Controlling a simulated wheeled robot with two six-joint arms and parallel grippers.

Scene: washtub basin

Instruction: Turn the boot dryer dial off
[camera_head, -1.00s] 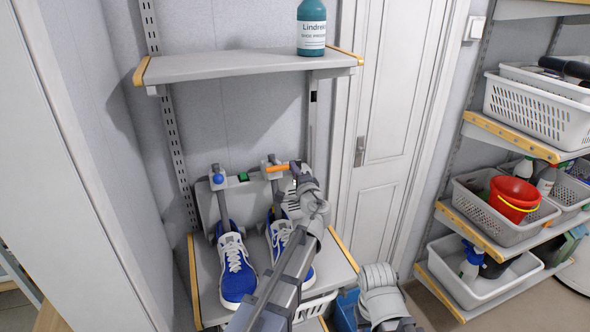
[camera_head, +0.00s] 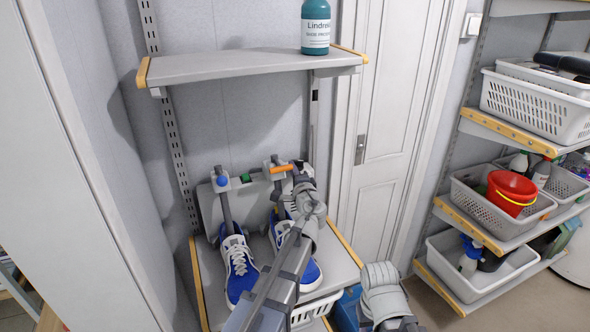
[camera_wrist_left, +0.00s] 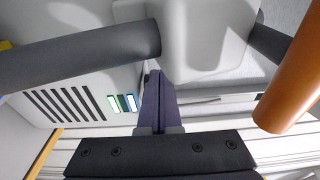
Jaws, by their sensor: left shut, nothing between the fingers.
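The boot dryer (camera_head: 205,207) is a grey box at the back of the lower shelf, with dark tubes rising above a pair of blue and white sneakers (camera_head: 240,262). A blue knob (camera_head: 221,181) sits at its upper left, with a small green part (camera_head: 246,178) beside it. An orange bar (camera_head: 282,168) is at its upper right. I cannot tell which part is the dial. My left gripper (camera_head: 298,172) is near the orange bar. In the left wrist view its dark fingers (camera_wrist_left: 154,76) are shut and empty, below a light grey housing (camera_wrist_left: 205,35); the orange bar (camera_wrist_left: 292,78) is to the right, apart from them.
Vent slots and small green and white lights (camera_wrist_left: 122,103) show on the dryer box. A teal bottle (camera_head: 315,27) stands on the shelf above (camera_head: 235,65). A white door (camera_head: 385,190) is to the right. Racks with baskets (camera_head: 490,265) stand at far right.

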